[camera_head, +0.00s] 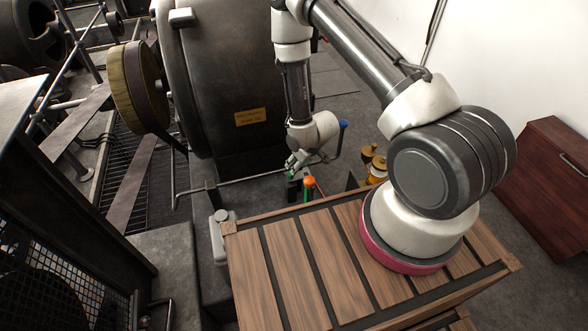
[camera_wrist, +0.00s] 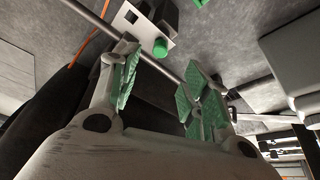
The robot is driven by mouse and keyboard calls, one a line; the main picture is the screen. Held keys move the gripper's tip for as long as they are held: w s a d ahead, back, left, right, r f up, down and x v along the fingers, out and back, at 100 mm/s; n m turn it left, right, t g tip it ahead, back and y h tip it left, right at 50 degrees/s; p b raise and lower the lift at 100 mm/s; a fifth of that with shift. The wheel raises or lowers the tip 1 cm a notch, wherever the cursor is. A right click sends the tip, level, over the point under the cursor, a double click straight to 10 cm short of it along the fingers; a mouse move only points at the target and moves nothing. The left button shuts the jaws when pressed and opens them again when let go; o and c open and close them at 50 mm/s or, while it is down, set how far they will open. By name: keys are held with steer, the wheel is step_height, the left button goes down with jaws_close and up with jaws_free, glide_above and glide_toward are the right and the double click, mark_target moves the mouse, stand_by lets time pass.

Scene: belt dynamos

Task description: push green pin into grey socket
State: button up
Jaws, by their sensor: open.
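In the wrist view a short green cylinder, seemingly the green pin (camera_wrist: 160,47), stands out beside a pale plate (camera_wrist: 146,41) with dark square parts. My gripper (camera_wrist: 164,82) is open, its two green-padded fingers apart with nothing between them. The green cylinder lies beyond the fingertips, clear of both. In the head view my gripper (camera_head: 297,164) hangs beyond the wooden top, close to a small dark block (camera_head: 293,188). A green upright part (camera_head: 307,195) stands there under an orange ball. I cannot make out the grey socket for certain.
An orange ball (camera_head: 309,182) sits close below my gripper. A large dark machine housing (camera_head: 225,75) stands left, and brass-coloured parts (camera_head: 379,163) stand right.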

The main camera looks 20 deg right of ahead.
steer(key=shift+v, duration=1.25)
steer(key=s+d+g, duration=0.1)
steer(key=s, duration=0.1)
steer(key=s+d+f+g, duration=0.1)
steer(key=s, duration=0.2)
steer(key=s+d+g+h, duration=0.1)
steer(key=s, duration=0.1)
steer(key=shift+s+f, duration=0.15)
steer(key=shift+f, duration=0.15)
steer(key=s+d+r+m+t, duration=0.1)
steer(key=s+d+r, duration=0.2)
steer(key=r, duration=1.4)
steer(key=s+d+r+m+t, duration=0.1)
steer(key=s+r, duration=0.7)
steer(key=r, duration=1)
steer(key=s+d+r+m+t+h, duration=0.1)
steer(key=s+d+r+m, duration=0.2)
steer(key=r, duration=1.4)
steer(key=s+d, duration=0.2)
steer(key=s, duration=0.1)
steer(key=shift+d+r, duration=0.2)
steer(key=shift+d, duration=0.1)
